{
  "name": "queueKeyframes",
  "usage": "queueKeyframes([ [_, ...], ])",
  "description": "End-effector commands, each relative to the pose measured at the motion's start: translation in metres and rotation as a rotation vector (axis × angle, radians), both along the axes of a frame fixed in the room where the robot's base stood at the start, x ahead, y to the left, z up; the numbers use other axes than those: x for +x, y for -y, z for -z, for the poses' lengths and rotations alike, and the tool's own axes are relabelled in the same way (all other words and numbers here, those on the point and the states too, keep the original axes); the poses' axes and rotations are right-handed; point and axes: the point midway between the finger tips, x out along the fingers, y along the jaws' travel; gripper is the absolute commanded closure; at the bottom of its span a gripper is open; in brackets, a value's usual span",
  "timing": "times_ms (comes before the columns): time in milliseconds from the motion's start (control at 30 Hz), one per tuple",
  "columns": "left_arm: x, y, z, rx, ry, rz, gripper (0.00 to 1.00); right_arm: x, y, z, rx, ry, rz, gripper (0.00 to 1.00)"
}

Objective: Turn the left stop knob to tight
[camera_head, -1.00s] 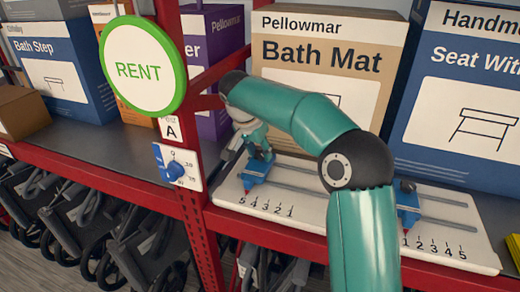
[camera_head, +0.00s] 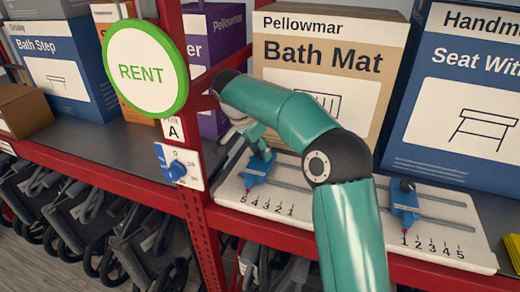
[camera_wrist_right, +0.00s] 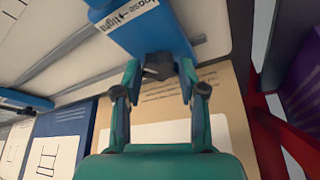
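The left stop (camera_head: 258,170) is a blue slider block on the white scale board, with its red pointer near 5 in the head view. In the right wrist view the stop (camera_wrist_right: 150,30) bears the words "loose" and "tight" with an arrow. Its dark knob (camera_wrist_right: 158,66) lies between the fingertips of my right gripper (camera_wrist_right: 158,75). The fingers stand on both sides of the knob and look slightly apart from it. My right gripper (camera_head: 252,138) is partly hidden behind its arm in the head view. My left gripper does not show.
The white board (camera_head: 330,217) also carries a right blue stop (camera_head: 405,203) near 1. A Bath Mat box (camera_head: 325,60) stands behind.

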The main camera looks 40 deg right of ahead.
Motion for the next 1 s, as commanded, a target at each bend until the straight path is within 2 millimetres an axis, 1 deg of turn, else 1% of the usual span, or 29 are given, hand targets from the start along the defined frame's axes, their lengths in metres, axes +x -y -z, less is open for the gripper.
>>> queueKeyframes([
  [33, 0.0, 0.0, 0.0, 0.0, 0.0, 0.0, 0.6, 0.001, -0.001, -0.001, 0.001, 0.007, -0.001, 0.53],
  [133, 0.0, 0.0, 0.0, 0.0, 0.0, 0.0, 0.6, 0.001, -0.001, -0.001, 0.0, 0.006, -0.001, 0.36],
  [167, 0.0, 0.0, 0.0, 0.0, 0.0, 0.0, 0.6, 0.001, -0.001, -0.001, 0.0, 0.005, -0.001, 0.34],
  [433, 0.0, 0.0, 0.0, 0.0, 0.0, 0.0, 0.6, 0.0, 0.0, -0.001, 0.0, 0.002, -0.001, 0.34],
  [567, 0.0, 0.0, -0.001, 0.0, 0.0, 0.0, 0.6, 0.001, 0.0, -0.005, 0.0, 0.004, -0.002, 0.34],
  [667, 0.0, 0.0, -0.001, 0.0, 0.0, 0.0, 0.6, 0.001, 0.0, -0.014, -0.001, 0.004, -0.002, 0.34],
  [1000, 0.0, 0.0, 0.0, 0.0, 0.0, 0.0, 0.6, 0.003, 0.0, -0.066, -0.001, 0.006, 0.0, 0.34],
])
